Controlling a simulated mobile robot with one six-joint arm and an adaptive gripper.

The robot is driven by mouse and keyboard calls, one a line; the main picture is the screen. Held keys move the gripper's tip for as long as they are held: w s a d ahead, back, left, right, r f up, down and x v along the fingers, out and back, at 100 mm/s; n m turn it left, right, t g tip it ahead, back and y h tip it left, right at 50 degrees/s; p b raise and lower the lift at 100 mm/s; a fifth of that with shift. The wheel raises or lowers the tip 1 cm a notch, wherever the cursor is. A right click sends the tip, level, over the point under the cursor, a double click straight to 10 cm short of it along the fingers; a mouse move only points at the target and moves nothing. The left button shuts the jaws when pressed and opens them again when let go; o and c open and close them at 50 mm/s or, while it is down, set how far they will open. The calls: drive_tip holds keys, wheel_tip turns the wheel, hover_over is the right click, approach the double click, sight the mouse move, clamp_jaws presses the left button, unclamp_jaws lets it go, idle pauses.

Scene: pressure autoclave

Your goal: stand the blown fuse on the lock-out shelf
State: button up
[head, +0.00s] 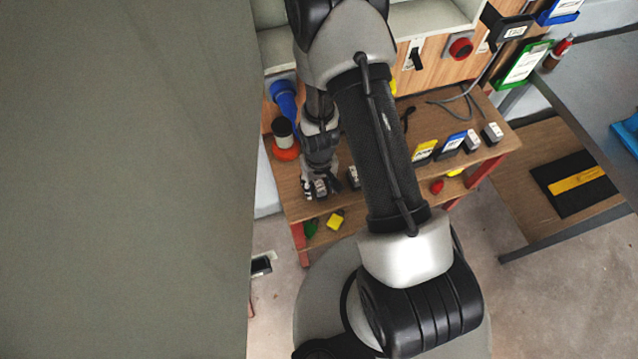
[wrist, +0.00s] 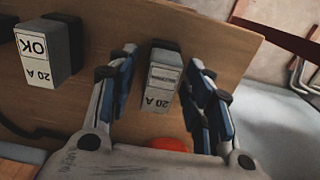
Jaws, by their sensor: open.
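A grey fuse block marked 20 A (wrist: 163,85) with a black end stands on the wooden bench top near its edge. The rest of its label is too small to read. My gripper (wrist: 166,95) is open, with one finger on each side of this block; I see no clear contact. In the head view my gripper (head: 318,186) is low over the left front of the bench. A second 20 A block labelled OK (wrist: 43,52) stands to the left in the wrist view. I cannot tell for sure which surface is the lock-out shelf.
A red-orange object (wrist: 168,145) lies just behind the block in the wrist view. The bench (head: 290,190) also holds a yellow block (head: 424,151), a blue-marked block (head: 452,143) and grey blocks. A wooden surface with a black mat (head: 562,192) is at the right.

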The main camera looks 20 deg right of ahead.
wheel_tip(320, 180, up, 12)
drive_tip(key=p, duration=0.3)
wheel_tip(320, 180, up, 10)
drive_tip(key=t, duration=0.1)
hover_over(319, 183)
drive_tip(key=w, duration=0.1)
drive_tip(key=s+r+t, duration=0.1)
drive_tip(key=s+r, duration=0.3)
drive_tip(key=r, duration=0.8)
drive_tip(key=s+r+t, duration=0.2)
drive_tip(key=s+r, duration=0.8)
drive_tip(key=s, duration=0.2)
drive_tip(key=shift+r+t, duration=0.3)
drive_tip(key=shift+r, duration=0.05)
drive_tip(key=shift+w, duration=0.1)
wheel_tip(319, 183, down, 3)
drive_tip(key=b, duration=0.3)
